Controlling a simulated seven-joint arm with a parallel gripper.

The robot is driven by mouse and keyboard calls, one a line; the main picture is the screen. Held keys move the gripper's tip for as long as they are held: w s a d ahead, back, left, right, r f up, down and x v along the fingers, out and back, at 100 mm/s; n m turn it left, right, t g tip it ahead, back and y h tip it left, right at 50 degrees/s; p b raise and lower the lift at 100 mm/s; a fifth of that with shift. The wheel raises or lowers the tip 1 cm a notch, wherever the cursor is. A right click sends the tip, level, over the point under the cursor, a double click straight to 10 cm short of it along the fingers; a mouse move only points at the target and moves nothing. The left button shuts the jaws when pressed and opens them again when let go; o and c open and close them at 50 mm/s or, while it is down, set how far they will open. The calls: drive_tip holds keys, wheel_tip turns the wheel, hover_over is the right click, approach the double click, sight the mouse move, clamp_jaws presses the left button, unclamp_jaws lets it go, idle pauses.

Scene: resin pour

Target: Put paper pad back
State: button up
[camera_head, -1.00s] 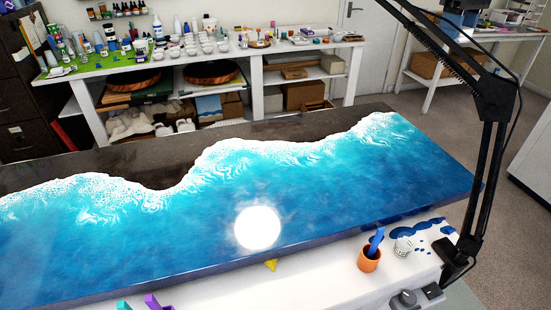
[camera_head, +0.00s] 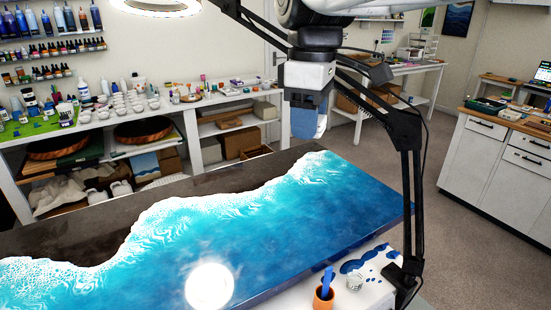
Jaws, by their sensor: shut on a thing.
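My gripper (camera_head: 308,112) hangs from the top of the head view, pointing down above the far right part of the wave-patterned resin table. It is shut on a small blue thing (camera_head: 310,124). That thing is partly covered by the gripper, and I cannot tell for sure whether it is the paper pad. It is held in the air, apart from the table as far as I can see. No other paper pad can be made out clearly.
The blue resin table (camera_head: 290,222) fills the foreground. A black lamp arm (camera_head: 408,190) stands close right of my gripper. A white drawer cabinet (camera_head: 490,165) is at the right, beyond open floor.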

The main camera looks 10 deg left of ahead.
drive_tip(key=s+a+f+m, duration=0.25)
drive_tip(key=s+f, duration=0.55)
drive_tip(key=f, duration=0.5)
drive_tip(key=s+d+f+m, duration=0.2)
drive_tip(key=s+d+f, duration=0.1)
drive_tip(key=s+f, duration=0.8)
drive_tip(key=s+d+f+m, duration=0.3)
drive_tip(key=s+f, duration=0.8)
drive_tip(key=f, duration=0.3)
drive_tip(key=shift+w+a, duration=0.1)
drive_tip(key=shift+w+a+f, duration=0.25)
drive_tip(key=shift+w+a, duration=1.15)
drive_tip(key=shift+a, duration=0.85)
drive_tip(key=shift+w+a+f, duration=0.2)
drive_tip(key=shift+w+a, duration=1.15)
drive_tip(key=shift+a, duration=0.9)
drive_tip(key=shift+w+a+f, duration=0.25)
drive_tip(key=shift+w+a, duration=1.15)
drive_tip(key=shift+a, duration=0.85)
drive_tip(key=shift+f, duration=0.1)
drive_tip(key=shift+f, duration=1.65)
